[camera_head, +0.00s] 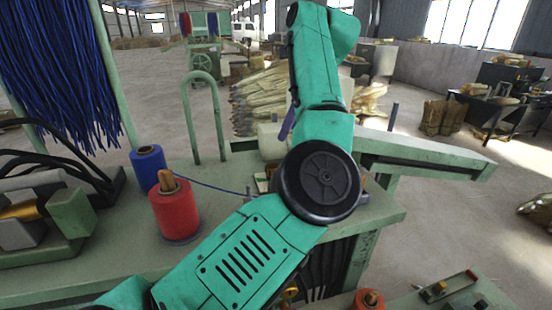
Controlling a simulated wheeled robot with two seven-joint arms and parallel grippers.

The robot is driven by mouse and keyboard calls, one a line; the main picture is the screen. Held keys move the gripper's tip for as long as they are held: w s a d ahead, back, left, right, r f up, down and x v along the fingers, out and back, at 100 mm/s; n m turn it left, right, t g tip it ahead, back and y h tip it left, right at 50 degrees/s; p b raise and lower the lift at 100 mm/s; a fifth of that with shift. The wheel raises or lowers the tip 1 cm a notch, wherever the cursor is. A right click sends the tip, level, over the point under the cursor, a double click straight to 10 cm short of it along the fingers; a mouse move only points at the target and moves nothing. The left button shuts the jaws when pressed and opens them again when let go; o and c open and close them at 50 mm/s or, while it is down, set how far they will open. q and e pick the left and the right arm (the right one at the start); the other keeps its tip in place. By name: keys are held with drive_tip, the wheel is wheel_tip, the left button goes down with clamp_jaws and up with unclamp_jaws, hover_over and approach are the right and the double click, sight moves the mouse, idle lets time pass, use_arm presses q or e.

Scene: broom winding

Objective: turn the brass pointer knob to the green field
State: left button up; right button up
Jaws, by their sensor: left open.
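My teal left arm comes in from the lower left, bends at a large dark round joint and rises to the top middle. My left gripper is largely hidden behind this arm; its jaws are open, but I cannot make out its fingertips. A small brass-coloured knob (439,288) seems to sit on a grey-green panel (462,297) at the lower right. Its pointing direction is too small to tell. A red strip (472,275) shows at the panel's end. I cannot make out a green field. My right gripper is not in view.
A red spool (174,212) and a blue spool (147,168) stand on the green bench (110,268) at the left. Blue bristles (60,70) hang above. A green rail (430,152) extends right. An orange-topped part (369,299) is near the bottom edge.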

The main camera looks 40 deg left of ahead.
sight(273, 166)
use_arm(q)
drive_tip(key=x, duration=0.5)
drive_tip(key=p+x, duration=0.1)
drive_tip(key=x, duration=0.4)
drive_tip(key=shift+s+f, duration=0.1)
drive_tip(key=shift+s, duration=0.1)
drive_tip(key=shift+x, duration=0.9)
drive_tip(key=shift+s+d, duration=0.3)
drive_tip(key=shift+s, duration=0.05)
drive_tip(key=shift+d+r, duration=0.1)
drive_tip(key=shift+r, duration=0.15)
drive_tip(key=shift+c, duration=0.9)
drive_tip(key=c, duration=0.5)
drive_tip(key=shift+w+f, duration=0.15)
clamp_jaws()
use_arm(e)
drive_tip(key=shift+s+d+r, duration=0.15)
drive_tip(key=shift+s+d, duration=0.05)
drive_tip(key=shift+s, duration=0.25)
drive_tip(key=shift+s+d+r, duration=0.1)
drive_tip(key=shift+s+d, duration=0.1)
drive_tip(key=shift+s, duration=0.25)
